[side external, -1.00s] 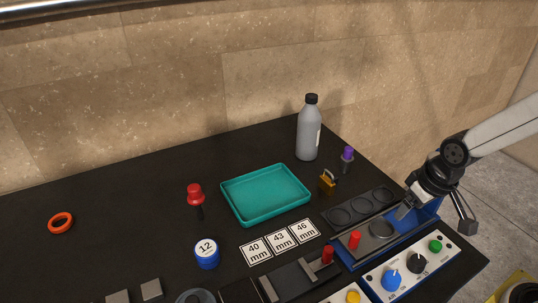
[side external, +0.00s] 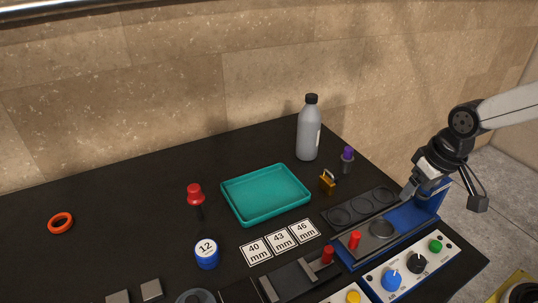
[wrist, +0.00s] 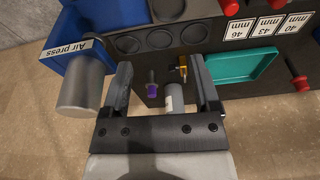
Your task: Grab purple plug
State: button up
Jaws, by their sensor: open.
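In the wrist view the purple plug (wrist: 152,89) shows between my gripper's fingers, farther off, near the left finger. My gripper (side external: 409,193) is open and empty, above the blue press, to the right of the plug and apart from it. In the wrist view my gripper's two fingers (wrist: 160,90) stand wide apart.
A grey bottle (side external: 308,136) stands behind the plug, and a brass padlock (side external: 327,184) in front. A teal tray (side external: 265,195) lies to the left. The blue air press (side external: 433,207) is under my gripper. A plate with round recesses (side external: 362,207) lies beside it.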

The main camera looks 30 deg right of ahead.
jog(key=w+d+m+t+y, duration=0.1)
jog(key=w+d+m+y, duration=0.3)
jog(key=w+m, duration=0.35)
jog(key=w+d+m+y, duration=0.45)
jog(key=w+m, duration=0.25)
jog(key=w, duration=0.2)
jog(key=w+d+m+t+y, duration=0.1)
jog(key=w+d+m+y, duration=0.25)
jog(key=w+m, duration=0.4)
jog(key=n, duration=0.1)
send_near(344, 155)
jog(key=shift+w+a+f+y, duration=0.15)
jog(key=shift+w+a+y, duration=0.1)
jog(key=shift+a, duration=0.3)
jog(key=shift+w+a+f+y, duration=0.2)
jog(key=shift+w+a, duration=0.1)
jog(key=shift+a, duration=0.2)
jog(key=shift+f, duration=0.35)
jog(key=shift+x, duration=3.9)
jog(key=shift+f, duration=0.15)
grip_shut()
